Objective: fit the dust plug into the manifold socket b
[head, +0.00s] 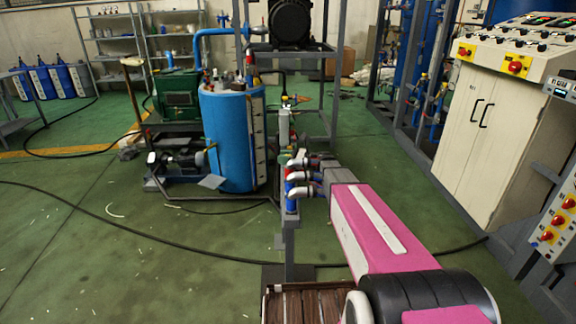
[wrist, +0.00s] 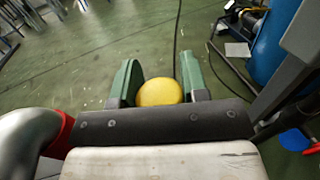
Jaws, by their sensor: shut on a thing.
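The dust plug (wrist: 160,92) looks like a rounded yellow cap in the wrist view. My gripper (wrist: 159,80) has its two green fingers on either side of the plug and is shut on it. In the head view my pink arm reaches to the manifold (head: 291,190), which carries several silver elbows with red and blue collars. One silver elbow with a red collar (wrist: 35,135) is close to the left of my gripper in the wrist view. I cannot tell which socket is b. The plug and fingers cannot be made out in the head view.
A blue tank (head: 232,135) stands behind and left of the manifold, beside a pump (head: 183,160). A white control cabinet (head: 500,115) stands at the right. A black cable (head: 150,238) crosses the green floor. Open floor lies at the left.

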